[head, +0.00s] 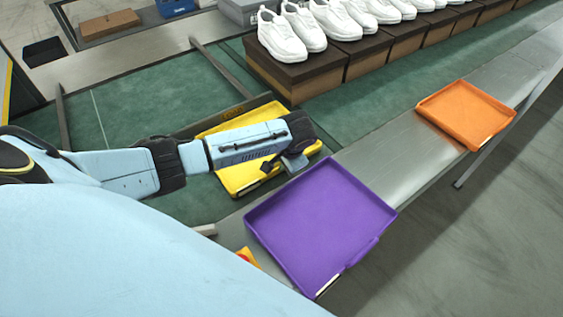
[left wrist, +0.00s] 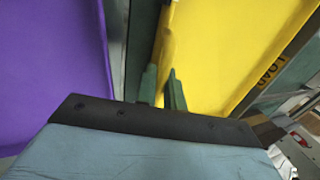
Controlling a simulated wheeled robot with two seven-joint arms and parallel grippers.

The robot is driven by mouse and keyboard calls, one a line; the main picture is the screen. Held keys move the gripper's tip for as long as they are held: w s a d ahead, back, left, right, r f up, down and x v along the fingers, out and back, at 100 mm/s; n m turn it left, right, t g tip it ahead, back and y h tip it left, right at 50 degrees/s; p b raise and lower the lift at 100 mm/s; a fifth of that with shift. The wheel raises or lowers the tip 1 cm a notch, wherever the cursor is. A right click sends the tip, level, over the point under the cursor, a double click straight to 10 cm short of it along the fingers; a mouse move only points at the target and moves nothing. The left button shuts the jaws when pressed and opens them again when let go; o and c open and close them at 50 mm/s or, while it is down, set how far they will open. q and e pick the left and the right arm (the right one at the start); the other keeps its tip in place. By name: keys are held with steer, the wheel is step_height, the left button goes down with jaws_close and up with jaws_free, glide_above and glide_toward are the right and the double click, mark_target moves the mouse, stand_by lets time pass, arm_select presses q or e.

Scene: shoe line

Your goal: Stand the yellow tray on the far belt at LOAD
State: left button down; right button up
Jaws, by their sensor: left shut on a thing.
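The yellow tray (head: 236,180) is at the green far belt (head: 150,125), beside the strip marked LOAD (head: 233,110). My left arm and gripper cover the tray's middle. My left gripper (head: 291,162) is shut on the tray's near edge, on the side towards the purple tray. In the left wrist view the fingertips (left wrist: 163,86) meet at the edge of the yellow tray (left wrist: 232,50), and LOAD (left wrist: 268,73) shows along its far side. The tray looks flat; whether it touches the belt is hard to tell. My right gripper is not in view.
A purple tray (head: 320,222) and an orange tray (head: 466,114) lie on the metal ledge (head: 400,160) in front of the belt. White shoes (head: 281,38) stand on brown boxes (head: 300,76) in a row behind. A dark bar (head: 222,68) crosses the belt.

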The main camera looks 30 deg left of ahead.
arm_select(q)
steer(key=c, duration=1.5)
jaws_free()
steer(key=shift+f, duration=0.1)
steer(key=p+v, duration=0.2)
steer(key=v, duration=1)
steer(key=shift+p, duration=0.3)
